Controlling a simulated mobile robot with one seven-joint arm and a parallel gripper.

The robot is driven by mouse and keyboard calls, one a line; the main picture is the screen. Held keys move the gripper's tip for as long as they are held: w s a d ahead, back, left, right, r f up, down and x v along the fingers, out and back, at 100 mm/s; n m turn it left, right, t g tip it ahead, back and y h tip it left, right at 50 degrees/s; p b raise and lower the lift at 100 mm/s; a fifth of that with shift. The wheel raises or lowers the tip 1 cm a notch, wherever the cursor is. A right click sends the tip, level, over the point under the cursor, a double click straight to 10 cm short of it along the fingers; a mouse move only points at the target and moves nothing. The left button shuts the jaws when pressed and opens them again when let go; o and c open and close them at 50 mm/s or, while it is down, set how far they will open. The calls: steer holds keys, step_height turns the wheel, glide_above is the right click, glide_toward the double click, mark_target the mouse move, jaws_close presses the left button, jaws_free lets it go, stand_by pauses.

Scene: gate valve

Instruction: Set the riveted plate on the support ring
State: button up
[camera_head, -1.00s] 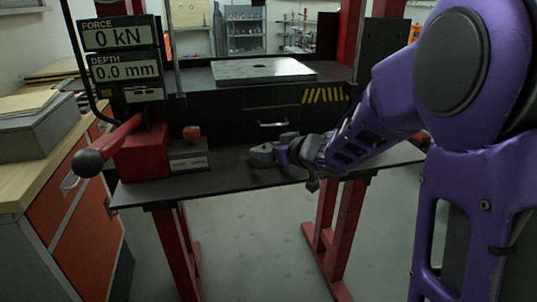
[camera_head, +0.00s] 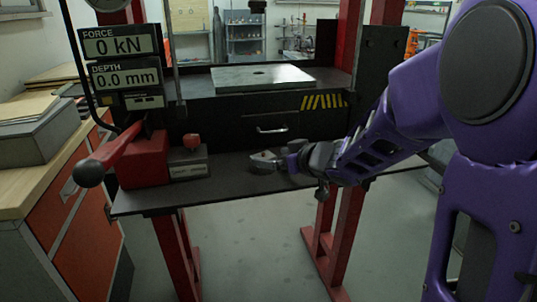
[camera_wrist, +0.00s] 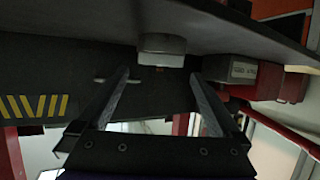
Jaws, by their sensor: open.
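A pale square plate (camera_head: 262,76) with a dark central hole lies flat on the press bed. No rivets can be made out on it, and I cannot tell a support ring there. My gripper (camera_head: 264,160) is low over the front shelf, before the drawer. In the wrist view my gripper (camera_wrist: 161,76) is open, with nothing gripped between its two fingers. A rounded grey block (camera_wrist: 162,46) shows beyond the fingertips, against the shelf in that upside-down view. Whether it is the riveted plate is unclear; in the head view it cannot be told from the gripper.
A red hand pump (camera_head: 145,160) with a long lever stands at the shelf's left end, a labelled block (camera_head: 188,165) beside it. The drawer (camera_head: 270,128) is shut behind my gripper. Red press posts (camera_head: 345,40) rise at the sides. The shelf (camera_head: 230,180) is bare left of my gripper.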

steer(key=p+v, duration=0.2)
steer(key=v, duration=0.7)
